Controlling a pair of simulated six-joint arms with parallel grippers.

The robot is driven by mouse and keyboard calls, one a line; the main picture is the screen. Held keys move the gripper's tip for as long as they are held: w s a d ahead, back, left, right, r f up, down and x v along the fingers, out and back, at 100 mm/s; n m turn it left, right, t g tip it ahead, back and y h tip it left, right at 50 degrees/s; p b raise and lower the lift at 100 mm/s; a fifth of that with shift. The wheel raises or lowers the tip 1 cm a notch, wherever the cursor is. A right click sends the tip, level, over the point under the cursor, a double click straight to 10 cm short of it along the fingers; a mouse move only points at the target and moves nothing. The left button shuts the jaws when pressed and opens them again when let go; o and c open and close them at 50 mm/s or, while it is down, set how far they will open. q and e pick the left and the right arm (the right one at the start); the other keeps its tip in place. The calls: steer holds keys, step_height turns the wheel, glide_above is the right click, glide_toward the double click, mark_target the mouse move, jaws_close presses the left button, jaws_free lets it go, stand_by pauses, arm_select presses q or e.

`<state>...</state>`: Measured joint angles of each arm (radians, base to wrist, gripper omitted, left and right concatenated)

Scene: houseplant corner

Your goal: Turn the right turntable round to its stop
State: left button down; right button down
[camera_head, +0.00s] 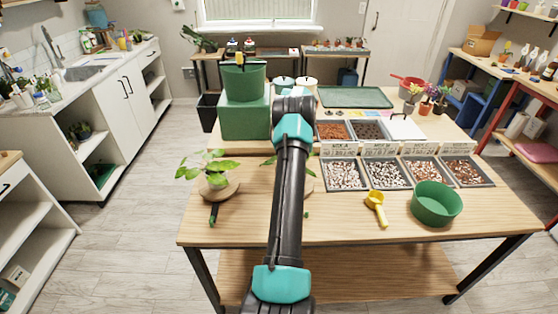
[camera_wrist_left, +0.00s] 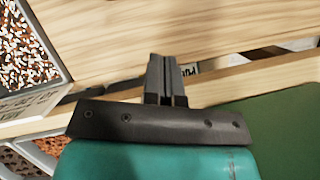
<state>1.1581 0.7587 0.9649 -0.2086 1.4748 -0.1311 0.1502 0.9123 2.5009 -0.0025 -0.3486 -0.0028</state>
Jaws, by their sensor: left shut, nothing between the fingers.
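The right turntable (camera_head: 311,184), a round wooden disc, is mostly hidden behind my left arm in the head view. Leaves of a plant (camera_head: 268,161) show beside the arm there. The left turntable (camera_head: 230,190) carries a leafy green plant (camera_head: 214,168) and has a dark handle (camera_head: 214,214) at its front. My left arm reaches forward over the table; its fingers are hidden in the head view. In the left wrist view my left gripper (camera_wrist_left: 164,62) is shut and empty over the wooden tabletop, with no turntable visible. My right gripper is not in view.
Several gravel trays (camera_head: 345,174) stand right of my arm. A yellow scoop (camera_head: 376,207) and a green bowl (camera_head: 437,203) lie in front of them. A green block (camera_head: 238,121) bearing a green pot (camera_head: 243,82) stands behind left. The front tabletop is largely clear.

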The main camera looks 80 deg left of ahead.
arm_select(q)
steer(key=x, duration=0.6)
steer(key=shift+r, duration=0.1)
steer(key=shift+s+d+r, duration=0.15)
steer(key=shift+s+d, duration=0.1)
steer(key=shift+d, duration=0.1)
steer(key=shift+s+d, duration=0.4)
steer(key=shift+d, duration=0.2)
steer(key=shift+s+d, duration=0.45)
steer(key=shift+d, duration=0.2)
steer(key=shift+s+d+n, duration=0.55)
steer(key=shift+s+n, duration=0.05)
steer(key=shift+s, duration=0.15)
